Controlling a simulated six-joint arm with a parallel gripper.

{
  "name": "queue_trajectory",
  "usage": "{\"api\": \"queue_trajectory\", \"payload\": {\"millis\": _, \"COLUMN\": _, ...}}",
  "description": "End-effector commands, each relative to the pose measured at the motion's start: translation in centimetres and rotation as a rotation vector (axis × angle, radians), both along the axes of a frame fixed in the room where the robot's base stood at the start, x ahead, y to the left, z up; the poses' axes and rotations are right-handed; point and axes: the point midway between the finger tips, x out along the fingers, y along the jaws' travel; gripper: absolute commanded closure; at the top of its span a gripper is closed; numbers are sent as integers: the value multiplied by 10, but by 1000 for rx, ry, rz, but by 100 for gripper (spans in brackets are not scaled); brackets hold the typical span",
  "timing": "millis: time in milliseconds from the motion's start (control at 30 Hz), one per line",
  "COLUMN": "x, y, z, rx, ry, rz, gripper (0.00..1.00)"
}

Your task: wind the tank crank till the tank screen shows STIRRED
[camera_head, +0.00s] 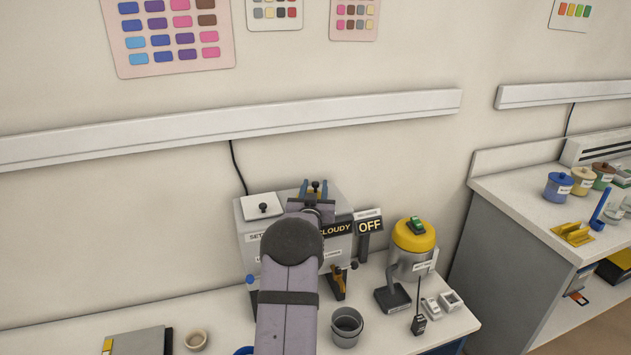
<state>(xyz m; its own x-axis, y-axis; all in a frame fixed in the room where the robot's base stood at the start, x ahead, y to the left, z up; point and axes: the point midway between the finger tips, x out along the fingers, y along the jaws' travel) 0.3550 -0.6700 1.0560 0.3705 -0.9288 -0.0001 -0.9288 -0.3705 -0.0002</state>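The tank (247,220) is a pale grey box on the bench against the wall. Its dark screen (336,228) shows CLOUDY in yellow letters, partly covered by my arm. My gripper (314,186) is over the tank's top. Two blue finger-like tips show apart there, with a small dark knob between them; I cannot tell if they grip anything. I cannot make out the crank for certain. An orange and black fitting (339,282) with a dark knob is at the tank's front right. My arm hides much of the tank's front.
A separate sign (369,225) right of the tank reads OFF. A yellow-topped canister (414,236) stands further right. A grey cup (347,326), a small black handset (419,322) and white blocks (451,300) are in front. A higher counter (497,190) with jars is at right.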

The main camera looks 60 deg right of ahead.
Motion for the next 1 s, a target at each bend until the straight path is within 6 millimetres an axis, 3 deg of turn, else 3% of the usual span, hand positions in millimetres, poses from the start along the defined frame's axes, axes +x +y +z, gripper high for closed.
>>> {"api": "queue_trajectory", "payload": {"millis": 300, "x": 8, "y": -20, "z": 0, "rx": 0, "ry": 0, "rz": 0, "gripper": 64}}
{"api": "queue_trajectory", "payload": {"millis": 733, "x": 9, "y": -24, "z": -1, "rx": 1, "ry": 0, "rz": 0, "gripper": 64}}
{"api": "queue_trajectory", "payload": {"millis": 900, "x": 9, "y": -24, "z": 0, "rx": 0, "ry": 0, "rz": 0, "gripper": 100}}
{"api": "queue_trajectory", "payload": {"millis": 1000, "x": 9, "y": -24, "z": 0, "rx": 0, "ry": 0, "rz": 0, "gripper": 100}}
